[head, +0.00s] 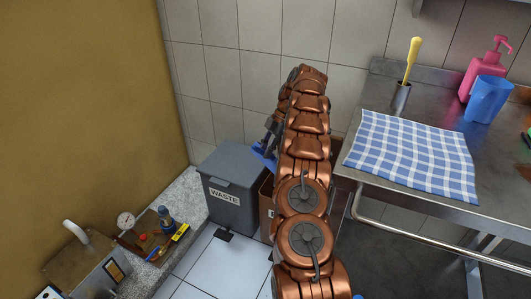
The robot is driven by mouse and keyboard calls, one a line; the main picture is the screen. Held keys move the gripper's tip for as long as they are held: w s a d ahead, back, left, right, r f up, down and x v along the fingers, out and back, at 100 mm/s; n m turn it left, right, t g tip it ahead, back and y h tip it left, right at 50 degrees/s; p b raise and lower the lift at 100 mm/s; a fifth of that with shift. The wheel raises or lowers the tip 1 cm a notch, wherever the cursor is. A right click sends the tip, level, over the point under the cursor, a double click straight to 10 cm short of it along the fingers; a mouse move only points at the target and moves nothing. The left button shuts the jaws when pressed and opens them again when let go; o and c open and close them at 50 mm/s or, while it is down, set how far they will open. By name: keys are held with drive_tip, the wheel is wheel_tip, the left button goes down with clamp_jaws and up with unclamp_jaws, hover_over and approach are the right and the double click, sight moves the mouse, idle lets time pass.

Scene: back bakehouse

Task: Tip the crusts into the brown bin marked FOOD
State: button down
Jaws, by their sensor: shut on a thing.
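My gripper (270,136) is dark and mostly hidden behind my copper-coloured arm. It is shut on a blue thing (262,159), of which only a small part shows, so its full shape cannot be told. The blue thing is above the floor, near the right edge of the grey bin's lid. A brown bin (265,208) stands right of the grey bin, largely behind my arm. Only a sliver of its front and part of a pale label show; the word cannot be read. No crusts can be seen; whether the blue thing holds any is hidden.
A grey lidded bin (230,190) marked WASTE stands beside the brown bin. At right, a steel table (375,88) bears a checked cloth (412,155), a blue jug (487,99) and a pink pump bottle (482,72). A low ledge (186,195) with a wooden tray is at left.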

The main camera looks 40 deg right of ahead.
wheel_tip(320, 180, down, 3)
drive_tip(key=b, duration=0.3)
drive_tip(key=shift+f, duration=0.2)
drive_tip(key=shift+r, duration=0.15)
